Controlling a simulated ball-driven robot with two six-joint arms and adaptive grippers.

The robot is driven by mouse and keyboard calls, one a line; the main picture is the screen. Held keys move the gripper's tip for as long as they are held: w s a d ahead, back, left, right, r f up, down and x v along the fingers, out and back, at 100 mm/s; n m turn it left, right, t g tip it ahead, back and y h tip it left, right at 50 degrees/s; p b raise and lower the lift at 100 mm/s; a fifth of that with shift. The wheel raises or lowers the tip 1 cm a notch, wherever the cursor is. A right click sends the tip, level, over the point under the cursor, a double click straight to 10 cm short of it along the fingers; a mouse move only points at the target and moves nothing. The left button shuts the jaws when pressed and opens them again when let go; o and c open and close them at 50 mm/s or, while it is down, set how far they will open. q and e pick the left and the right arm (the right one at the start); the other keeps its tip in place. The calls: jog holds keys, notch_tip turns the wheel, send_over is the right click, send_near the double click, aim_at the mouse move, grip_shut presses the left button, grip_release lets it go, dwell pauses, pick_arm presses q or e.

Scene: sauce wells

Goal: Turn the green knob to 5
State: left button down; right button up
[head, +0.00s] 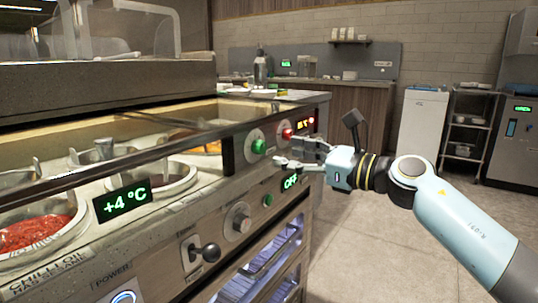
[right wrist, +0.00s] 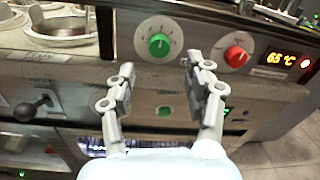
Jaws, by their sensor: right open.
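The green knob (head: 259,146) sits on a round white dial on the counter's front panel. It also shows in the right wrist view (right wrist: 159,44), just beyond and between my fingertips; the dial's numbers are too small to read. My right gripper (head: 285,151) is in front of the panel near the knob, open and empty. In the right wrist view the right gripper (right wrist: 162,75) has its two fingers apart, with the knob above the gap. I cannot see contact with the knob. My left gripper is not in view.
A red knob (right wrist: 236,56) is close to the right finger, beside a lit display (right wrist: 280,60). Below are a grey knob (head: 238,217) and a black lever (head: 205,253). Sauce wells (head: 150,180) lie left. The floor at right is open.

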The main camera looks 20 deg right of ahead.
aim_at(263, 148)
jog(key=x, duration=0.6)
jog(key=shift+a+b, duration=0.15)
jog(key=shift+b, duration=0.15)
grip_shut()
